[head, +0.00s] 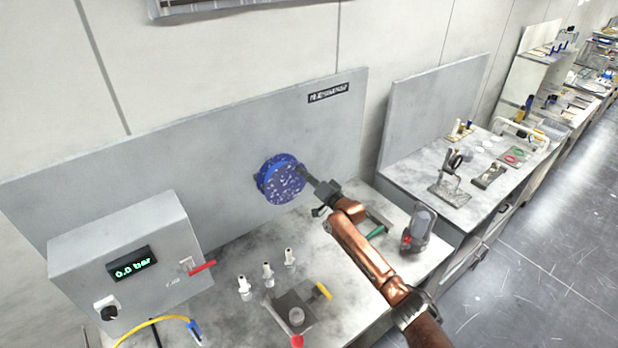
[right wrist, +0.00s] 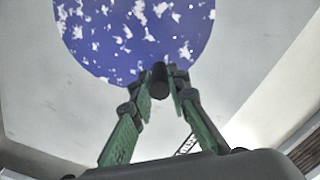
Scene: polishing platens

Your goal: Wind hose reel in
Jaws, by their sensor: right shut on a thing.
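The hose reel (head: 279,181) is a blue disc with white flecks, mounted on the grey back panel. It also fills the top of the right wrist view (right wrist: 130,35). My right gripper (head: 306,174) reaches it from the right, at the right edge of its face. In the right wrist view its green fingers (right wrist: 159,85) are shut on a dark round crank handle (right wrist: 159,76) that sticks out from the reel's lower part. The hose itself cannot be made out on the reel. My left gripper is not in view.
A grey control box (head: 135,262) with a "0.0 bar" display and a red lever stands at left. Several white fittings (head: 267,270), a red-knobbed lever (head: 296,341) and a grey-domed device (head: 420,226) stand on the bench. A yellow hose (head: 150,322) lies at the front left.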

